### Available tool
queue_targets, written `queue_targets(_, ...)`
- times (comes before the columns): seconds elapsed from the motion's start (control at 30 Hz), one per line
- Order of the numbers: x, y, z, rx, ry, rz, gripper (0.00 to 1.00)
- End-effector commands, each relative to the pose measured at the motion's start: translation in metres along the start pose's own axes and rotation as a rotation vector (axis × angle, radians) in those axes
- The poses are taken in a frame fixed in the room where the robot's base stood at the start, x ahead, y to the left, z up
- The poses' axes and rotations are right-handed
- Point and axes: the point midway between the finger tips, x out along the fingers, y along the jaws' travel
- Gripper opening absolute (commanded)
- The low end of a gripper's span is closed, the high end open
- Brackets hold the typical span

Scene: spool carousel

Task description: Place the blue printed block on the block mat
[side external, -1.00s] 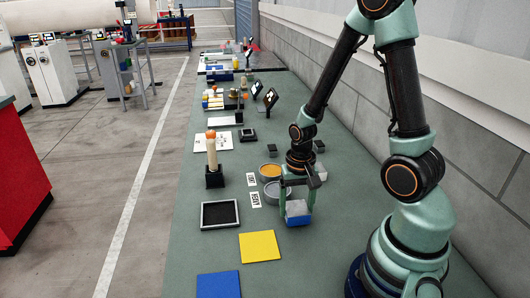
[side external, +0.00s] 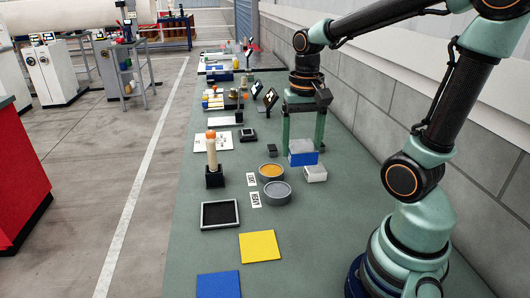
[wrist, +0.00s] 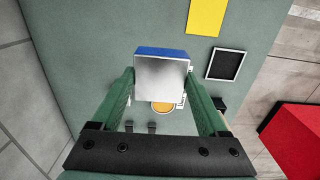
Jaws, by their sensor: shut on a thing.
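The blue printed block (side external: 303,159) has a blue side and a pale grey top. It is held between the two green fingers of my gripper (side external: 303,149), raised above the bench. In the wrist view the block (wrist: 161,75) fills the space between the fingertips, its blue side towards the top. A flat yellow mat (side external: 260,246) and a flat blue mat (side external: 218,285) lie bare at the near end of the bench. I cannot tell which one is the block mat. Both are well nearer the camera than my gripper; the yellow mat (wrist: 207,15) also shows in the wrist view.
A pale grey block (side external: 316,174) sits close beside the held block. An orange-filled bowl (side external: 271,171) and a grey bowl (side external: 278,193) stand between it and the mats. A black-centred tray (side external: 220,214) and a candle-like post (side external: 212,155) are to the left.

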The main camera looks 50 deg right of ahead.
Motion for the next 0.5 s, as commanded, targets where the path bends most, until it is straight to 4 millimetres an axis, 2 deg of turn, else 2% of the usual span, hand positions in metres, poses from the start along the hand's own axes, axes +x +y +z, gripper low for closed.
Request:
queue_targets(0.13, -0.010, -0.013, -0.008, -0.003, 0.002, -0.001, 0.00)
queue_targets(0.23, -0.015, -0.034, -0.018, -0.006, 0.000, 0.000, 0.00)
queue_targets(0.5, -0.021, -0.119, -0.044, -0.008, -0.002, 0.001, 0.00)
